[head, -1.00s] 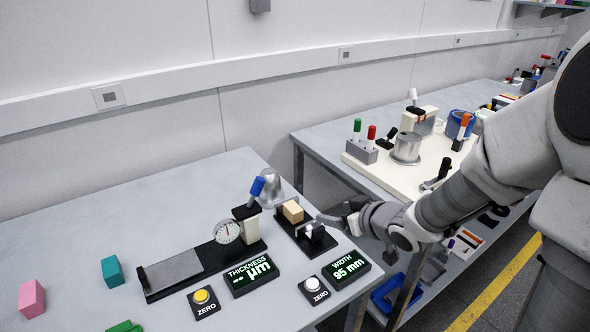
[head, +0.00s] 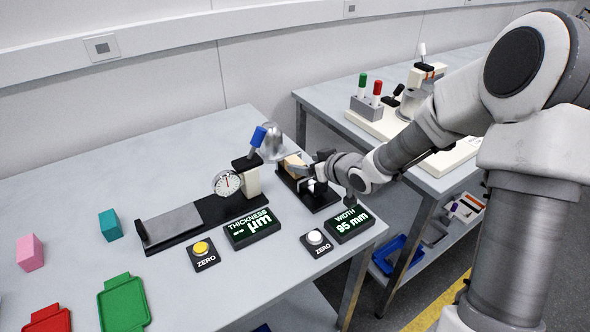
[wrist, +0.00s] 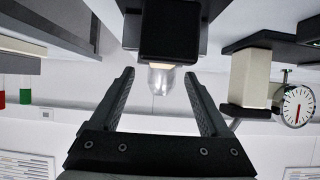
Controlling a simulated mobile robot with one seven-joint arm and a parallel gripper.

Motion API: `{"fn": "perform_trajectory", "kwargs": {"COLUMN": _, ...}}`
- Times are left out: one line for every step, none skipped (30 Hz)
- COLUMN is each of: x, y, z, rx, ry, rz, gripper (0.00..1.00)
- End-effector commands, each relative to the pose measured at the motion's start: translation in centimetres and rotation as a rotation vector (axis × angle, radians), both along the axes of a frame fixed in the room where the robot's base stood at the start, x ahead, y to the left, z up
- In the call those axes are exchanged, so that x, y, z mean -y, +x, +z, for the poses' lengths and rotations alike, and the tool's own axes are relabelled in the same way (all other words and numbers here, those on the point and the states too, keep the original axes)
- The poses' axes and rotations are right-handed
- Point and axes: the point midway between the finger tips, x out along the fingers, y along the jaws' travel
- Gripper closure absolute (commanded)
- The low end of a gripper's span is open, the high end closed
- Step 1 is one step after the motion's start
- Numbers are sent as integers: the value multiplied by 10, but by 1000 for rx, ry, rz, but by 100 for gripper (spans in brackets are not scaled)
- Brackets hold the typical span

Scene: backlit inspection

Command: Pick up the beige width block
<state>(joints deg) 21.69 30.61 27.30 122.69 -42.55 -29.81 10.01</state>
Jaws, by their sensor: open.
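The beige width block (head: 293,164) sits on the black width gauge (head: 316,199) near the table's back right edge. My gripper (head: 309,168) is at the gauge, close to the block's right side in the head view, and partly hides it. In the wrist view my gripper (wrist: 160,78) is open, with nothing between its two fingers. A black gauge part (wrist: 170,32) lies ahead of the fingertips there and hides most of the block; only a thin beige strip shows under it.
The thickness gauge (head: 200,222) with its dial and blue-topped lever stands left of the width gauge. The width display (head: 348,222) and a white zero button (head: 315,238) are in front. Pink (head: 30,253) and teal (head: 110,225) blocks and green (head: 124,304) and red trays lie left.

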Motion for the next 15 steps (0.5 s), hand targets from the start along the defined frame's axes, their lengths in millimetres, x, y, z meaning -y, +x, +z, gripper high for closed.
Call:
{"fn": "perform_trajectory", "kwargs": {"x": -2, "y": 2, "z": -4, "rx": -1, "ry": 1, "rz": 0, "gripper": 20}}
{"fn": "perform_trajectory", "kwargs": {"x": -4, "y": 3, "z": -6, "rx": -1, "ry": 2, "rz": 1, "gripper": 20}}
{"fn": "perform_trajectory", "kwargs": {"x": -6, "y": 5, "z": -11, "rx": -2, "ry": 1, "rz": 3, "gripper": 20}}
{"fn": "perform_trajectory", "kwargs": {"x": -8, "y": 7, "z": -15, "rx": -2, "ry": 1, "rz": 3, "gripper": 20}}
{"fn": "perform_trajectory", "kwargs": {"x": -10, "y": 10, "z": -20, "rx": -2, "ry": 1, "rz": 2, "gripper": 20}}
{"fn": "perform_trajectory", "kwargs": {"x": -13, "y": 13, "z": -25, "rx": -2, "ry": 1, "rz": 3, "gripper": 20}}
{"fn": "perform_trajectory", "kwargs": {"x": -15, "y": 15, "z": -29, "rx": -2, "ry": 1, "rz": 3, "gripper": 20}}
{"fn": "perform_trajectory", "kwargs": {"x": -17, "y": 19, "z": -30, "rx": -1, "ry": 1, "rz": 3, "gripper": 20}}
{"fn": "perform_trajectory", "kwargs": {"x": -20, "y": 23, "z": -31, "rx": 0, "ry": 1, "rz": 2, "gripper": 20}}
{"fn": "perform_trajectory", "kwargs": {"x": -21, "y": 26, "z": -32, "rx": 0, "ry": 1, "rz": 2, "gripper": 20}}
{"fn": "perform_trajectory", "kwargs": {"x": -22, "y": 28, "z": -33, "rx": 1, "ry": 1, "rz": 1, "gripper": 20}}
{"fn": "perform_trajectory", "kwargs": {"x": -23, "y": 30, "z": -35, "rx": 0, "ry": 0, "rz": 1, "gripper": 20}}
{"fn": "perform_trajectory", "kwargs": {"x": -24, "y": 31, "z": -35, "rx": 0, "ry": 0, "rz": 1, "gripper": 20}}
{"fn": "perform_trajectory", "kwargs": {"x": -24, "y": 31, "z": -35, "rx": -1, "ry": 0, "rz": 1, "gripper": 20}}
{"fn": "perform_trajectory", "kwargs": {"x": -25, "y": 32, "z": -35, "rx": -1, "ry": -1, "rz": 1, "gripper": 20}}
